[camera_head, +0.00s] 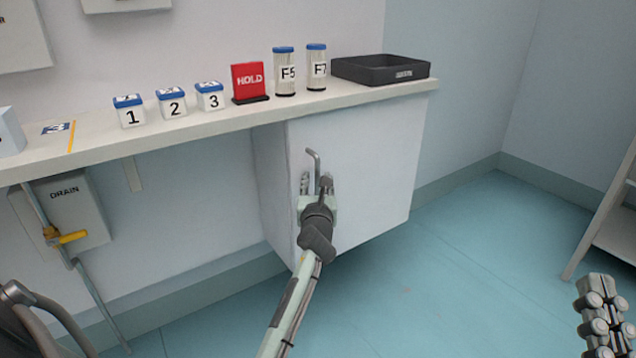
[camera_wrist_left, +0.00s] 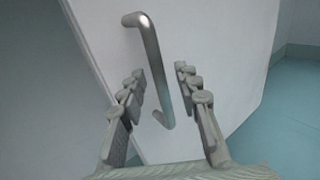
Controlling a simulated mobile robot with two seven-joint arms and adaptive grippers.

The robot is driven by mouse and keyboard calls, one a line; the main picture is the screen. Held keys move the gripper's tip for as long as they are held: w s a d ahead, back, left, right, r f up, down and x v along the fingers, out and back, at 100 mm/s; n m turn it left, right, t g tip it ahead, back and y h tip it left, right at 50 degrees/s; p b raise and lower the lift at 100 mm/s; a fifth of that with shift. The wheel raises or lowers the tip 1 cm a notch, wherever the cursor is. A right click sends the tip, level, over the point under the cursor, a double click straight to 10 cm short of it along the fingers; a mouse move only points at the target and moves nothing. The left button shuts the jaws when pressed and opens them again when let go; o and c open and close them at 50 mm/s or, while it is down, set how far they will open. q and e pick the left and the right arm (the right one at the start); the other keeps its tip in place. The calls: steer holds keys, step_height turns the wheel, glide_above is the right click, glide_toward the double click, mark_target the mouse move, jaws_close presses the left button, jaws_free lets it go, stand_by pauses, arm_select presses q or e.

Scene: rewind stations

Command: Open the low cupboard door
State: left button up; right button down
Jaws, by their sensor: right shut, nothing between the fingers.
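The low cupboard door (camera_head: 375,170) is the white front of a box under the counter, and it looks shut. Its grey bar handle (camera_head: 314,160) stands near the door's left edge. My left gripper (camera_head: 318,181) is in front of the door at the handle and hides the handle's lower part. In the left wrist view the handle (camera_wrist_left: 150,65) passes between the open fingers of my left gripper (camera_wrist_left: 160,88), with visible gaps on both sides. My right gripper (camera_head: 597,285) is shut and empty at the lower right, away from the cupboard.
The counter (camera_head: 225,122) above holds numbered blocks (camera_head: 172,103), a red HOLD sign (camera_head: 249,82), two labelled jars (camera_head: 285,72) and a black tray (camera_head: 381,70). A DRAIN box (camera_head: 78,212) with a pipe is at left. Floor right of the cupboard is clear up to a shelf (camera_head: 612,225).

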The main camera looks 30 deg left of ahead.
arm_select(q)
steer(key=shift+w+a, duration=0.2)
steer(key=shift+w, duration=0.1)
jaws_close()
